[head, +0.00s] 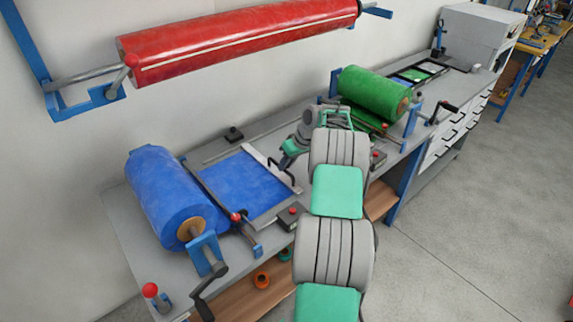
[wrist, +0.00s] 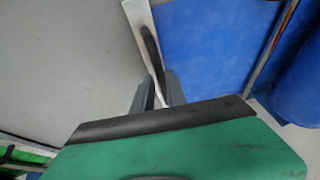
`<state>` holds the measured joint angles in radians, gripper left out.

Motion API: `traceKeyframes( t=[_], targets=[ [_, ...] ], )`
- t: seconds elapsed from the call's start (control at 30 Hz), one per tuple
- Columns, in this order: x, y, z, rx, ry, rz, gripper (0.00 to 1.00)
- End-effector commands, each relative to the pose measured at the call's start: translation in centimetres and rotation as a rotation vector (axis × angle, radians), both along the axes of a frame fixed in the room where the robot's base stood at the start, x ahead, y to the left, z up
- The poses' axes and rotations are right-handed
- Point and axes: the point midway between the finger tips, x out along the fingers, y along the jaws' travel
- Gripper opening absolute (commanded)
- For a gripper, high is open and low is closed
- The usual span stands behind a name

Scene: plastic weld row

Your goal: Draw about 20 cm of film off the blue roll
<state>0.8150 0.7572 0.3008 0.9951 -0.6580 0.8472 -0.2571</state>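The blue roll (head: 172,195) sits on its spindle at the left end of the bench. A flat blue film sheet (head: 245,185) lies on the bench beside it, reaching a pale bar (head: 268,166) with a black handle (head: 281,172). In the wrist view, the handle (wrist: 151,55) runs down between the fingers of my gripper (wrist: 157,84), and the blue film (wrist: 210,40) lies to the right. The fingers stand apart, one on each side of the handle's lower end. Whether they press on it cannot be made out. In the head view my gripper (head: 287,158) is at the bar, partly hidden by its wrist.
A green roll (head: 372,92) stands farther along the bench, and a red roll (head: 240,40) hangs on the wall above. A small box with a red button (head: 292,214) is near the front edge. A crank (head: 208,285) juts out beside the blue roll.

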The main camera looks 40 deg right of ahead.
Motion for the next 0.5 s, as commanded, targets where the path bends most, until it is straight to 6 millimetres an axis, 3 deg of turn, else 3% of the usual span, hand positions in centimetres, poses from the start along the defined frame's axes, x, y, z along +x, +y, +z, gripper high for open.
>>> traceKeyframes(
  t=[0.2,0.5],
  targets=[
    [0.03,0.03,0.02,0.000,-0.001,0.001,0.34],
    [-0.24,-0.29,0.69,-0.002,-0.003,-0.001,0.34]
  ],
)
